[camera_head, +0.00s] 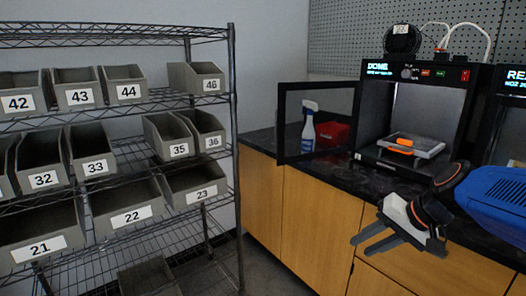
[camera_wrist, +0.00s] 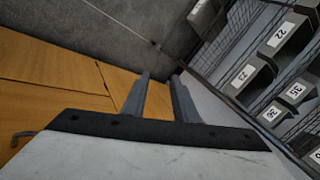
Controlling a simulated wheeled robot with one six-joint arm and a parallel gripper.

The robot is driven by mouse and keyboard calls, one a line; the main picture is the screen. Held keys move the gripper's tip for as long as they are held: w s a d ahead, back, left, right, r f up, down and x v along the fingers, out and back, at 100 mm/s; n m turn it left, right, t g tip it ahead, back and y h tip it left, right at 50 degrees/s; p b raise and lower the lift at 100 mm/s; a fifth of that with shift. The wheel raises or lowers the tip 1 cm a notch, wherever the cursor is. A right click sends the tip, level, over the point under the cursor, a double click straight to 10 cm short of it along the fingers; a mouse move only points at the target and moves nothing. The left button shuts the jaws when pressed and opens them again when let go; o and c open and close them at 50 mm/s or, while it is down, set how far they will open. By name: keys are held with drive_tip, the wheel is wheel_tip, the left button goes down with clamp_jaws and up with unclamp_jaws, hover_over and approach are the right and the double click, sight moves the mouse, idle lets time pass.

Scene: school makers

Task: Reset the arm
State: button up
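My gripper (camera_head: 371,240) is at the lower right of the head view, in front of the wooden cabinets and below the counter edge. Its two grey fingers are apart with nothing between them. In the wrist view the fingers (camera_wrist: 161,84) point over the floor, with a gap between them. My blue arm reaches in from the right edge of the head view.
A wire shelf (camera_head: 236,150) with numbered grey bins stands left. A 3D printer (camera_head: 425,100) with its door (camera_head: 284,120) open holds an orange part (camera_head: 404,142) on its plate. A spray bottle (camera_head: 308,132) and a red box (camera_head: 333,133) stand on the dark counter (camera_head: 345,173).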

drive_tip(key=s+d+f+n+h, duration=0.1)
drive_tip(key=s+f+n+h, duration=0.1)
drive_tip(key=s, duration=0.4)
drive_tip(key=s+d+f+n+h, duration=0.2)
drive_tip(key=s+h, duration=0.1)
drive_tip(key=s, duration=0.4)
drive_tip(key=shift+s+d+f+n, duration=0.2)
drive_tip(key=shift+s+f+n, duration=0.1)
drive_tip(key=shift+f+n, duration=0.1)
idle(1.0)
